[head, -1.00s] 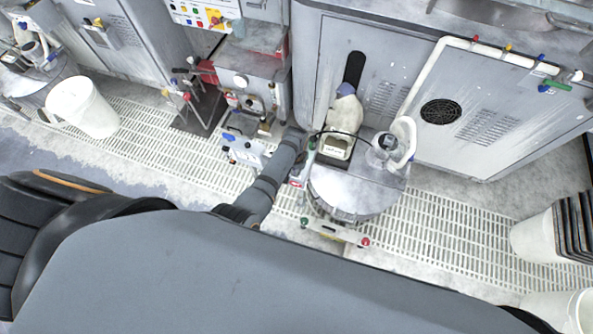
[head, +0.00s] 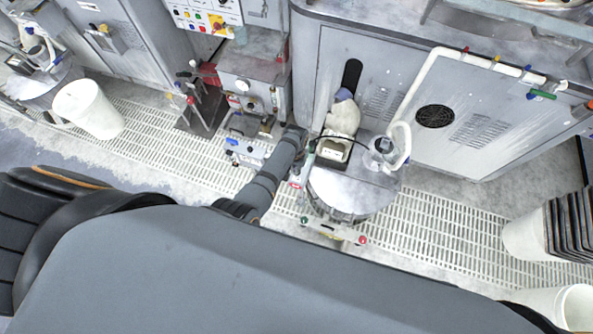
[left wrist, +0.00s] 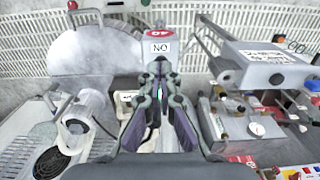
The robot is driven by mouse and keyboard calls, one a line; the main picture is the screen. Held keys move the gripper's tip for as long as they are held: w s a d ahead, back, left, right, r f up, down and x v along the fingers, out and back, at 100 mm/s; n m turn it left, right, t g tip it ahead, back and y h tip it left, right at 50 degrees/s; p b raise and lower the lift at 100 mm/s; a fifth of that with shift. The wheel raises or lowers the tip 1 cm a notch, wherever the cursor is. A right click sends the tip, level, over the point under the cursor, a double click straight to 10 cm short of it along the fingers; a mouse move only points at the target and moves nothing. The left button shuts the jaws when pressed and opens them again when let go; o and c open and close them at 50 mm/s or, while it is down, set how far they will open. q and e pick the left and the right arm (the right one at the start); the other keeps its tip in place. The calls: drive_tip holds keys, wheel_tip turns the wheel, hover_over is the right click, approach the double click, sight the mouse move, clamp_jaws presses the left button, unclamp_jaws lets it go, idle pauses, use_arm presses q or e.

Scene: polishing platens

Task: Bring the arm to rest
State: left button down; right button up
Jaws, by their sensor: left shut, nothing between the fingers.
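My left arm (head: 268,183) reaches forward in the head view, near the left side of a round metal drum (head: 348,196). My left gripper (head: 302,172) is small and partly hidden at the arm's far end. In the left wrist view the left gripper (left wrist: 160,72) shows clearly, its dark and purple fingers together with nothing between them. My right gripper is not in view.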

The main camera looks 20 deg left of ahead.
use_arm(q)
drive_tip(key=shift+r+p, duration=0.35)
drive_tip(key=shift+r, duration=0.3)
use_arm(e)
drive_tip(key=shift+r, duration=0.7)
use_arm(q)
drive_tip(key=s+a+f+b, duration=0.1)
drive_tip(key=s+a+f, duration=0.3)
drive_tip(key=s+f, duration=0.45)
drive_tip(key=s+a+f+b, duration=0.1)
drive_tip(key=s+a+f, duration=0.3)
drive_tip(key=s+f, duration=0.5)
drive_tip(key=s+a+f, duration=0.2)
drive_tip(key=s+a, duration=0.1)
drive_tip(key=s, duration=0.5)
drive_tip(key=s+a+f+t, duration=0.1)
drive_tip(key=s+a+f, duration=0.1)
drive_tip(key=s, duration=0.7)
drive_tip(key=shift+s+a+y, duration=0.25)
drive_tip(key=shift+a+y, duration=0.15)
drive_tip(key=shift+a, duration=0.5)
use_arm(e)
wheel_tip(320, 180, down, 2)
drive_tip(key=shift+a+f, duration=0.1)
use_arm(q)
drive_tip(key=shift+f, duration=0.1)
